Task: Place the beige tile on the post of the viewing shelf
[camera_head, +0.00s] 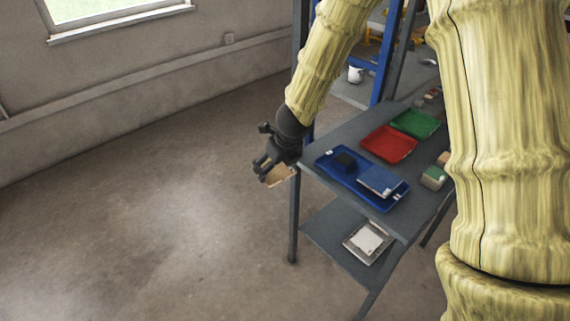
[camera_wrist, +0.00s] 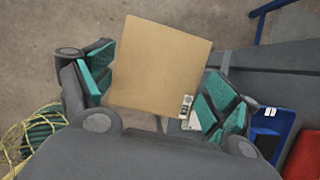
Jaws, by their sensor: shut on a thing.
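My gripper (camera_head: 270,163) is shut on the beige tile (camera_head: 281,177) and holds it in the air, just left of the grey table's near left corner. In the wrist view the beige tile (camera_wrist: 160,62) lies between the green-padded fingers of my gripper (camera_wrist: 160,88), slightly tilted. A small printed label shows at its lower right corner. I cannot pick out the viewing shelf or its post for certain in either view.
The grey table (camera_head: 316,178) bears a blue tray (camera_head: 347,178) with a dark block and a blue tile, a red tray (camera_head: 388,144) and a green tray (camera_head: 414,123). A pale framed item (camera_head: 367,242) lies on its lower shelf. The floor to the left is clear.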

